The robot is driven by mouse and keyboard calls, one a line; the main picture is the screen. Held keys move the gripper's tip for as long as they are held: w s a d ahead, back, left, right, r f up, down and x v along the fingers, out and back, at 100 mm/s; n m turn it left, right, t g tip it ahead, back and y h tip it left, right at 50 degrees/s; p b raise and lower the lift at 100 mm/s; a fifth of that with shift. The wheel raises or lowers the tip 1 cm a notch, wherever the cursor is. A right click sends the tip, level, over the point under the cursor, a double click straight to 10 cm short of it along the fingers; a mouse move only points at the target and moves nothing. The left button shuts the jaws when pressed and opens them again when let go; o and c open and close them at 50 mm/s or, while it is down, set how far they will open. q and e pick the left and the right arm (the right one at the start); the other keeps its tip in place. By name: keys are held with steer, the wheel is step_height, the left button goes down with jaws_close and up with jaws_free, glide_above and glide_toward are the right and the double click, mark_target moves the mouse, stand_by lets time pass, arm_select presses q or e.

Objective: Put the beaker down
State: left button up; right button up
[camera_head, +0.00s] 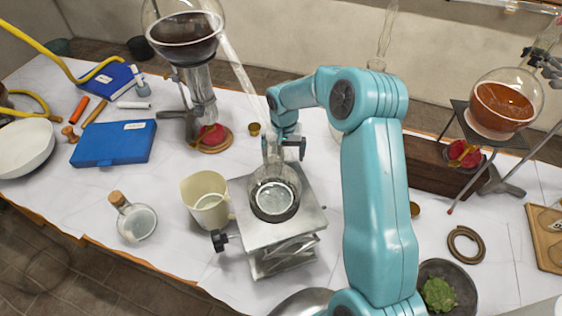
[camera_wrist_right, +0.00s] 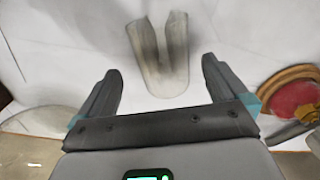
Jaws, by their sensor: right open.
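The clear glass beaker (camera_head: 274,196) stands upright on the metal top plate of the lab jack (camera_head: 306,210) in the head view. My teal right arm reaches over from the lower right. Its gripper (camera_head: 285,148) is just above and behind the beaker in the picture, partly overlapping its upper part. In the right wrist view the two dark jaws (camera_wrist_right: 162,85) are spread apart, with nothing clearly held between them. A blurred, pale grey shape lies beyond the jaws; I cannot tell what it is. My left gripper is in neither view.
A cream jug (camera_head: 205,199) stands close left of the jack, and a corked flask (camera_head: 136,222) farther left. Glassware on a stand (camera_head: 200,85) rises behind. A red-orange flask (camera_head: 500,105) is at right. A dark bowl (camera_head: 455,277) lies front right. White tabletop shows at left.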

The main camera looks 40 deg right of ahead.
steer(key=shift+s+d+f, duration=0.1)
steer(key=shift+f, duration=0.2)
steer(key=f, duration=0.2)
steer(key=w+f+p, duration=0.1)
steer(key=f, duration=0.1)
steer(key=shift+f, duration=0.35)
steer(key=shift+s+f, duration=0.15)
steer(key=shift+f, duration=0.15)
steer(key=c, duration=1)
